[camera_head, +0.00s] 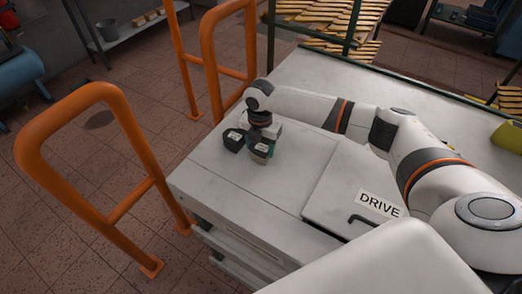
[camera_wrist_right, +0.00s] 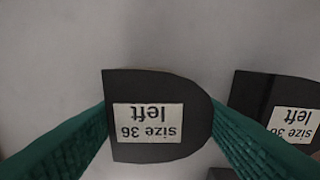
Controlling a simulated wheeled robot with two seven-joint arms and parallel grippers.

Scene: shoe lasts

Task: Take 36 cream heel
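Two dark blocks with white labels stand side by side on the pale worktop. The near block (camera_head: 260,151) is beneath my right gripper (camera_head: 264,144); the other block (camera_head: 234,139) is just to its left. In the right wrist view the block between my green fingers (camera_wrist_right: 159,110) reads "size 36 left", upside down. The second block (camera_wrist_right: 275,103), at the right edge, carries a similar, partly cut-off label. My fingers reach both sides of the first block with no clear gap; whether they press on it I cannot tell. No cream surface shows on either block. My left gripper is out of view.
A raised panel (camera_head: 335,190) with a "DRIVE" label and dark handle lies to the right. Orange guard rails (camera_head: 125,115) stand on the left. A rack with golden pieces (camera_head: 345,50) is at the back, a yellow-green bin (camera_head: 508,137) far right.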

